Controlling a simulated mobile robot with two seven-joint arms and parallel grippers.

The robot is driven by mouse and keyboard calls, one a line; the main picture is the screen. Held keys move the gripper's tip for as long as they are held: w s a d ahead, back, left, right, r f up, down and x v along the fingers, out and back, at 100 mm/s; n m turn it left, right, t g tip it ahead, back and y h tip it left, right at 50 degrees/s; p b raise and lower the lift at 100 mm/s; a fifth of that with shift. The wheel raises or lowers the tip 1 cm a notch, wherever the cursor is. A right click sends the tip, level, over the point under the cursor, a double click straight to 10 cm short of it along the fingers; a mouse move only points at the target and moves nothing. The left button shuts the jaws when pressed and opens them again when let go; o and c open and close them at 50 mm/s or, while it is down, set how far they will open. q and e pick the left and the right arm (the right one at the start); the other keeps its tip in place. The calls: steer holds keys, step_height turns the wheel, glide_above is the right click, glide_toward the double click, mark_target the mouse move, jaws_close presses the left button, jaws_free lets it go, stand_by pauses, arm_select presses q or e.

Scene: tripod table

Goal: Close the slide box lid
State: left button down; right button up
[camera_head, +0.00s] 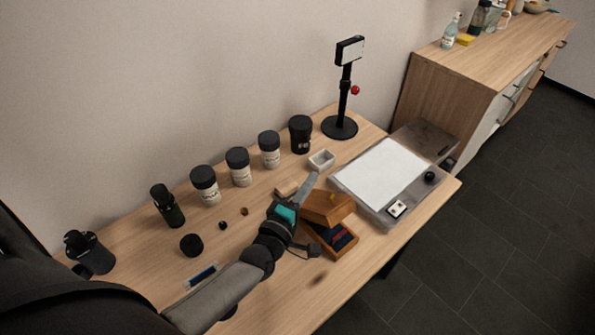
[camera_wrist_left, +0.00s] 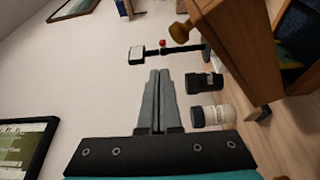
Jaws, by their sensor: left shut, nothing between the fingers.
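The wooden slide box (camera_head: 345,249) sits near the front edge of the table, with dark blue and red contents showing inside. Its orange-brown lid (camera_head: 330,205) is raised at an angle, partly open. My left gripper (camera_head: 312,181) is shut and empty, reaching past the left side of the lid, with its fingertips near the lid's back left corner. In the left wrist view, my shut fingers (camera_wrist_left: 159,76) point up, and the wooden lid (camera_wrist_left: 235,45) with a brass knob (camera_wrist_left: 180,31) is to their right, apart from them. My right gripper is not in view.
A light panel (camera_head: 382,172) lies right of the box, and a small white tray (camera_head: 321,160) is behind it. A black stand (camera_head: 340,125) and several jars (camera_head: 238,168) line the back. A sideboard (camera_head: 450,85) stands at the right. The front table strip is mostly clear.

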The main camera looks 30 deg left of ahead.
mark_target(334, 219)
arm_select(q)
steer(key=d+f+m+t+h+b, duration=0.1)
steer(key=d+m+b, duration=0.1)
steer(key=m, duration=0.1)
steer(key=s+d+f+m+t+b, duration=0.1)
steer(key=d+m+b, duration=0.1)
steer(key=m, duration=0.1)
steer(key=s+d+f+m+h+b, duration=0.1)
steer(key=d+m+b, duration=0.1)
steer(key=m, duration=0.2)
steer(key=shift+s+f+t+h, duration=0.2)
steer(key=shift+f+t+h, duration=0.1)
steer(key=shift+t, duration=0.1)
steer(key=shift+s+d+f+m+h+b, duration=0.1)
steer(key=shift+m+h+b, duration=0.15)
steer(key=shift+m, duration=0.2)
steer(key=shift+s+d+f+m+h+b, duration=0.15)
steer(key=shift+m+b, duration=0.15)
steer(key=shift+m, duration=0.15)
steer(key=shift+d+f+m, duration=0.1)
steer(key=shift+d+m, duration=0.1)
steer(key=shift+m, duration=0.2)
steer(key=shift+s+d+f+b, duration=0.2)
steer(key=shift+d+f+b, duration=0.25)
steer(key=shift+d+b, duration=0.15)
